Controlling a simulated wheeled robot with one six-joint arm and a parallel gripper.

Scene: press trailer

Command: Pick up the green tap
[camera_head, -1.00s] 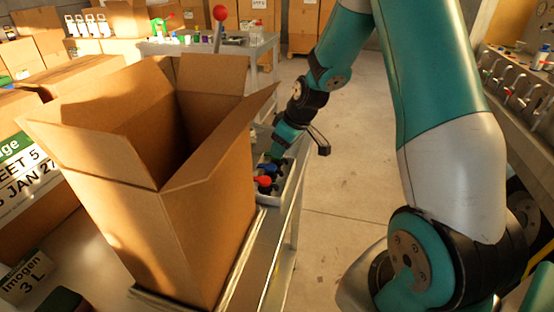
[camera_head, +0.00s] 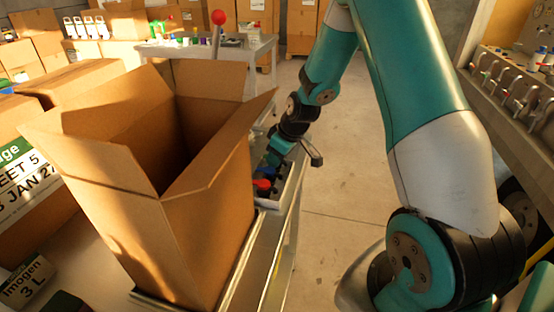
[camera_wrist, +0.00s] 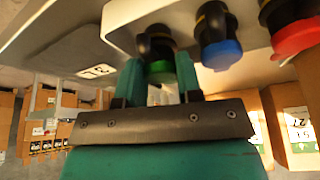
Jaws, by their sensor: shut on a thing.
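The green tap (camera_wrist: 160,72) shows in the wrist view as a green ring under a black body, between the two teal fingers of my gripper (camera_wrist: 158,85). My gripper is shut on it. The tap is at the edge of a pale tray (camera_wrist: 75,40), in line with other taps. In the head view my gripper (camera_head: 272,160) reaches down into the tray behind the open carton, and the green tap is hidden there.
A blue-collared tap (camera_wrist: 220,52) and a red-collared tap (camera_wrist: 296,38) stand beside the green one. A tall open cardboard box (camera_head: 205,240) stands close at left of the tray. Open floor (camera_head: 345,190) lies to the right.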

